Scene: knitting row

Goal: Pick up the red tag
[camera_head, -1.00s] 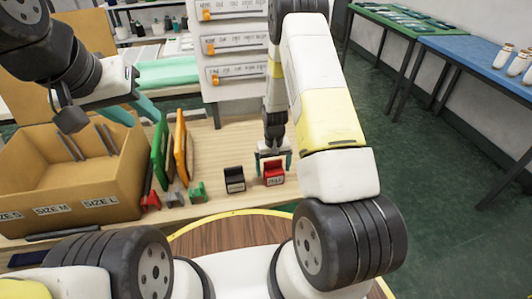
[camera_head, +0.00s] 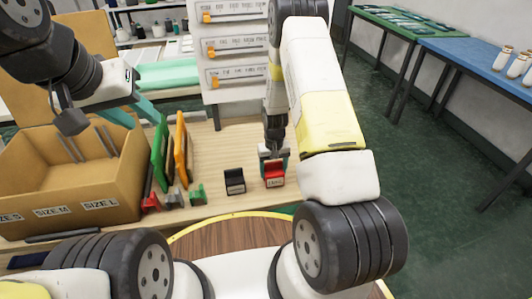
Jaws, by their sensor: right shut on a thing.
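A red tag (camera_head: 275,179) with a small white label stands on the light wooden table, just right of a similar black tag (camera_head: 234,182). My right gripper (camera_head: 274,161) points down from above and is shut on the upper part of the red tag. The tag's base is at or very close to the table top; I cannot tell whether they touch.
The cardboard box (camera_head: 128,178) with size labels stands at the left. Green (camera_head: 159,152) and orange (camera_head: 181,148) panels stand beside it, with small red, grey and green pieces in front. A white rack with orange knobs (camera_head: 213,83) stands behind. The table right of the panels is mostly clear.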

